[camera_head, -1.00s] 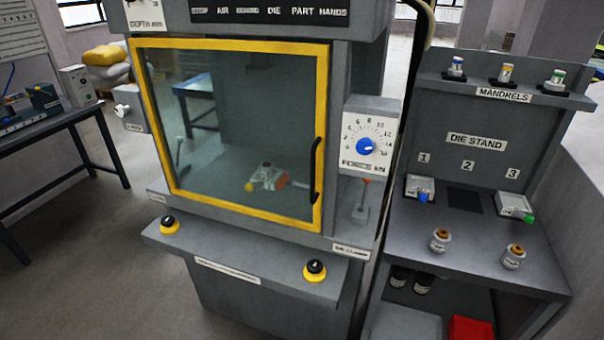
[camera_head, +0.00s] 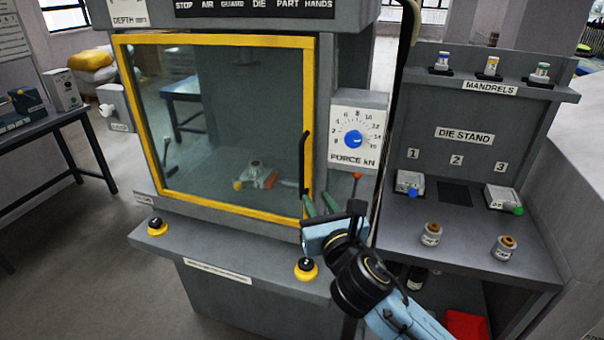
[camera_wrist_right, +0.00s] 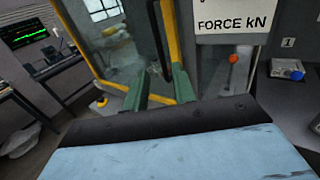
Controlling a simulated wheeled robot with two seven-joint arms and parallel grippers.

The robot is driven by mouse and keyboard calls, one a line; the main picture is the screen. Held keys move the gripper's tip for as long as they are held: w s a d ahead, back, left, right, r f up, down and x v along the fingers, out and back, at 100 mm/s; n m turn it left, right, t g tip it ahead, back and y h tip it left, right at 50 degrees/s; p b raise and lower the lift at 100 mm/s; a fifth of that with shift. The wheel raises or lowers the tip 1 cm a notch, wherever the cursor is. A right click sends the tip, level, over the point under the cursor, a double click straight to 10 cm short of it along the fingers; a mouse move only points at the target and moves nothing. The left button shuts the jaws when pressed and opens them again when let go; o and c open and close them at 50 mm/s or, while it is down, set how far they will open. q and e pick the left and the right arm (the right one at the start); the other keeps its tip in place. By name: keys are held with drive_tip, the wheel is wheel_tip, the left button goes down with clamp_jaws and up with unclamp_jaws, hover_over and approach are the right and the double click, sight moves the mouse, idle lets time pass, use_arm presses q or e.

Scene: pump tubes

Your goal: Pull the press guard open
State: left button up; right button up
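The press guard (camera_head: 220,40) is a clear pane in a yellow frame on the front of the press, and it looks closed. Its black vertical handle (camera_head: 302,165) is at the right side of the frame. My right gripper (camera_head: 318,199) is open and empty, its green fingers just below and to the right of the handle's lower end. In the right wrist view, the black handle (camera_wrist_right: 157,35) shows ahead, between the two green fingers of the right gripper (camera_wrist_right: 160,78); I see no contact. My left gripper is not in view.
The force dial box (camera_head: 358,130) and an orange-tipped lever (camera_head: 356,177) are right of the guard. Two black-and-yellow buttons (camera_head: 157,227) sit on the front ledge. The die stand (camera_head: 465,225) with dies and mandrels is at the right.

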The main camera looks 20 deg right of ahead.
sight(303, 173)
drive_tip(key=w, duration=1.2)
drive_tip(key=shift+b, duration=0.35)
clamp_jaws()
